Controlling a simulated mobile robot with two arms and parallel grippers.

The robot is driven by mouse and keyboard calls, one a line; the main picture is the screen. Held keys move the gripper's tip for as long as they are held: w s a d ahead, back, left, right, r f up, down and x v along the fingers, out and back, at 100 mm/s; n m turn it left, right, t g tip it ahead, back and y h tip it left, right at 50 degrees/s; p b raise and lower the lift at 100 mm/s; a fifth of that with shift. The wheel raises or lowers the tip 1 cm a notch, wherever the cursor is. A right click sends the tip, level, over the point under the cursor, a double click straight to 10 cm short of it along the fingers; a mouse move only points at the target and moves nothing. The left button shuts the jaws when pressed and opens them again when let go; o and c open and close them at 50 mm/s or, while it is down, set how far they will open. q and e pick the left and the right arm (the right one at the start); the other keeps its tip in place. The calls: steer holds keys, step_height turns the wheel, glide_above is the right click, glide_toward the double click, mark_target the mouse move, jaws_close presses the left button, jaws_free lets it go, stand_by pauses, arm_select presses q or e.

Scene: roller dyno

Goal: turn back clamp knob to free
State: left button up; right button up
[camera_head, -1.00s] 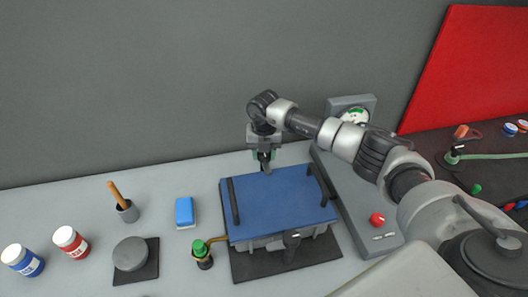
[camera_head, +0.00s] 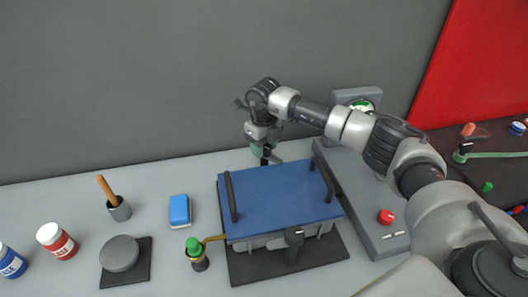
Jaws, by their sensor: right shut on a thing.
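A blue-topped box (camera_head: 270,199) with two dark side bars sits on a dark mat on the bench. A dark front clamp (camera_head: 294,237) shows at its front edge. My right gripper (camera_head: 262,153) is at the middle of the box's back edge, tilted, with its fingers down. It is shut on the back clamp knob (camera_head: 266,161), a small dark piece mostly hidden by the fingers and the box. How far the knob is turned cannot be told. My left gripper is not in view.
A grey panel with a gauge (camera_head: 363,104) and red button (camera_head: 386,217) stands right of the box, under my right arm. A green-capped valve (camera_head: 194,247), blue block (camera_head: 180,211), brush cup (camera_head: 119,208), grey disc (camera_head: 119,253) and jars are left. A grey wall rises behind.

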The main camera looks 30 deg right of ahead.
steer(key=n+b, duration=0.3)
steer(key=n, duration=0.2)
steer(key=shift+n, duration=0.3)
steer(key=shift+r+n+b, duration=0.1)
steer(key=shift+n+b, duration=0.75)
steer(key=shift+n, duration=0.95)
steer(key=o, duration=0.9)
step_height(320, 180, up, 11)
steer(key=shift+f+b, duration=0.1)
steer(key=shift+b, duration=0.75)
